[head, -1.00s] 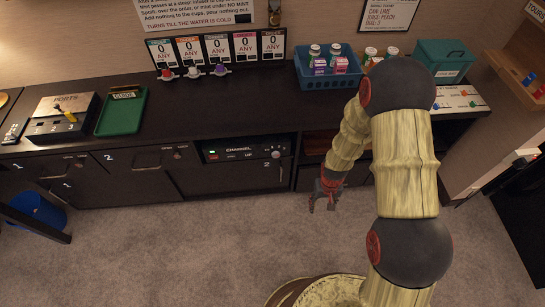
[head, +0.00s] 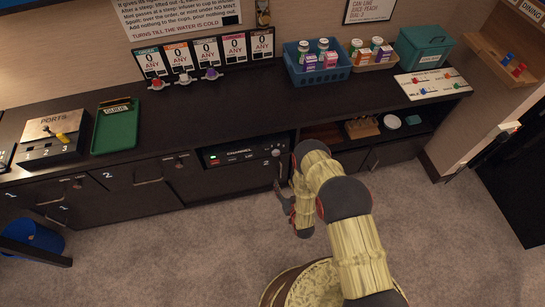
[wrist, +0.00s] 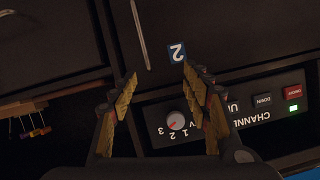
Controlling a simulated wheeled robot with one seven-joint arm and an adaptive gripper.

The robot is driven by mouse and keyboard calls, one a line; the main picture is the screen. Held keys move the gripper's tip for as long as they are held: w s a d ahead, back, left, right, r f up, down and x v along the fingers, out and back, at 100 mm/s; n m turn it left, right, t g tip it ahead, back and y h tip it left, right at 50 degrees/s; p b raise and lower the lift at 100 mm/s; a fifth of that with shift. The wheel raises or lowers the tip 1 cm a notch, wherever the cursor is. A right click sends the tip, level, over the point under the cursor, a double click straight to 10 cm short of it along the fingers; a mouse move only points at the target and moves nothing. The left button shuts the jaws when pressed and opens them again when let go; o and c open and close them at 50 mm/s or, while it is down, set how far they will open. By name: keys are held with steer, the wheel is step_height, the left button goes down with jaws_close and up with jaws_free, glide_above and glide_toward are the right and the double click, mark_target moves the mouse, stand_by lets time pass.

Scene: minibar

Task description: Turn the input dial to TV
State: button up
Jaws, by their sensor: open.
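A round grey dial (wrist: 176,120) with a red mark sits on the black CHANNEL panel (wrist: 220,112), upside down in the wrist view. The figures 1, 2 and 3 show beside it; I cannot read a TV label. In the head view the dial (head: 276,152) is at the right end of the panel (head: 238,155), in the counter front. My gripper (wrist: 159,76) is open and empty, its fingers apart. In the wrist view the dial appears between and below the fingertips; contact does not show. In the head view my gripper (head: 284,192) is just below the panel's right end.
A cabinet door numbered 2 (wrist: 177,52) with a bar handle (wrist: 139,35) adjoins the panel. An open shelf (head: 345,130) lies right of it. The PORTS box (head: 53,135) and green tray (head: 116,128) stand on the counter. The carpet (head: 180,250) in front is clear.

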mark_target(277, 154)
step_height(277, 154, up, 9)
steer(key=w+a+t+y, duration=0.1)
steer(key=w+t, duration=0.2)
steer(key=t, duration=0.1)
steer(key=shift+m, duration=0.3)
steer(key=shift+r+b+x, duration=0.2)
steer(key=shift+b+x, duration=0.75)
steer(key=shift+x, duration=2.65)
steer(key=shift+a, duration=0.1)
steer(key=shift+c, duration=0.9)
steer(key=c, duration=1)
